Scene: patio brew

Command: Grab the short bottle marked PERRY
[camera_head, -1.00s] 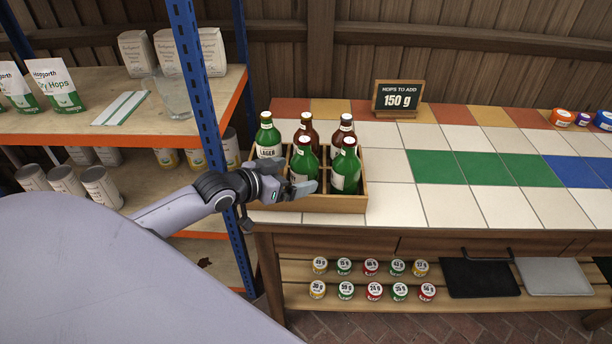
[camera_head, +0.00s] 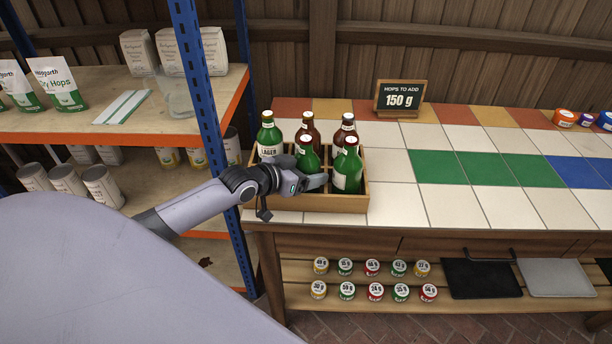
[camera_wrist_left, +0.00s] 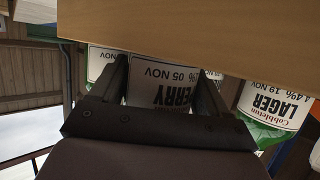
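A wooden crate (camera_head: 348,203) on the tiled counter holds several bottles. A green bottle stands at its front left (camera_head: 308,158) and another at its front right (camera_head: 347,170). A green bottle marked LAGER (camera_head: 268,137) is behind on the left, beside two brown ones. My left gripper (camera_head: 318,181) reaches over the crate's left side at the front bottles. In the left wrist view, the PERRY label (camera_wrist_left: 160,92) shows upside down between the two dark fingers of the gripper (camera_wrist_left: 162,85). The fingers are apart; contact with the bottle cannot be told. The right gripper is out of view.
A blue shelf post (camera_head: 205,100) stands close left of the crate. A sign reading 150 g (camera_head: 400,98) stands behind on the counter (camera_head: 400,202). Several small tins (camera_head: 372,268) sit on the shelf below. Counter space right of the crate is clear.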

